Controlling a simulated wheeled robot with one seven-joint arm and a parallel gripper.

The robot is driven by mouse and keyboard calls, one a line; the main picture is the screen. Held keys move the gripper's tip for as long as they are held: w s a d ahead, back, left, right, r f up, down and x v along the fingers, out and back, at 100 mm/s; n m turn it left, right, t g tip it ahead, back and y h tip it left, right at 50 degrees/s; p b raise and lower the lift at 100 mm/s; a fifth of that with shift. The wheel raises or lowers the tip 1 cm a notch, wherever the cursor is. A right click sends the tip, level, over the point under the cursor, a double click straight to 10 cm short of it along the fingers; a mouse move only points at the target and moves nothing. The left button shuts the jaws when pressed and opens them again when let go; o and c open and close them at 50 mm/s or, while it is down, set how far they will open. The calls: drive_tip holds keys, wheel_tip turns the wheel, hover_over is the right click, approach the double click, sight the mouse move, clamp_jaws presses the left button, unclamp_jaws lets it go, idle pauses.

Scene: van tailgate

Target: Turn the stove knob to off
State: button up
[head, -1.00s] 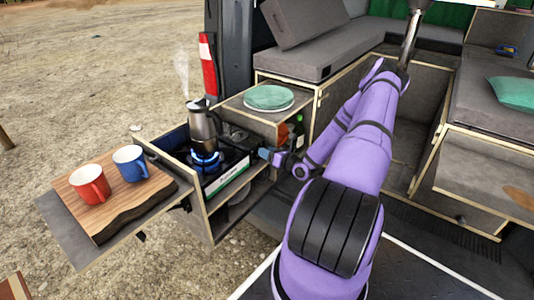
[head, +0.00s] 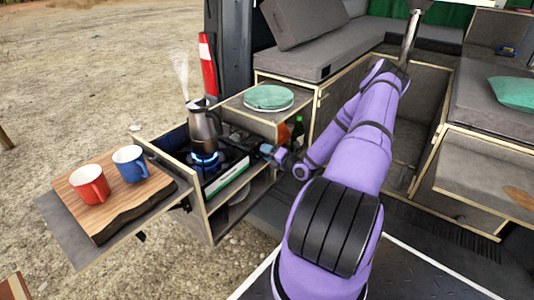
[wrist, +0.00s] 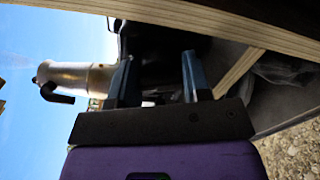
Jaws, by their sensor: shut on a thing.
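The camping stove (head: 228,172) sits in the pulled-out drawer, with a blue flame (head: 205,160) burning on it. A steaming metal kettle (head: 203,124) stands over the flame. My gripper (head: 264,151) is at the right end of the stove front. In the wrist view my gripper's two blue fingers (wrist: 160,80) reach toward the dark stove side and are shut on the stove knob. The knob itself is hidden in the head view and too dark to make out between the fingers. The kettle (wrist: 75,77) shows sideways at the left of the wrist view.
A wooden board (head: 125,205) with a red mug (head: 89,184) and a blue mug (head: 130,163) lies left of the stove. Green plates (head: 268,97) sit on the shelf behind. The drawer's wooden edge is close to my gripper.

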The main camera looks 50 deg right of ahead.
drive_tip(key=shift+f+m, duration=0.1)
drive_tip(key=shift+m, duration=2)
drive_tip(key=o, duration=0.9)
drive_tip(key=shift+c, duration=0.2)
drive_tip(key=s, duration=1.1)
drive_tip(key=shift+d, duration=0.45)
drive_tip(key=shift+w, duration=0.1)
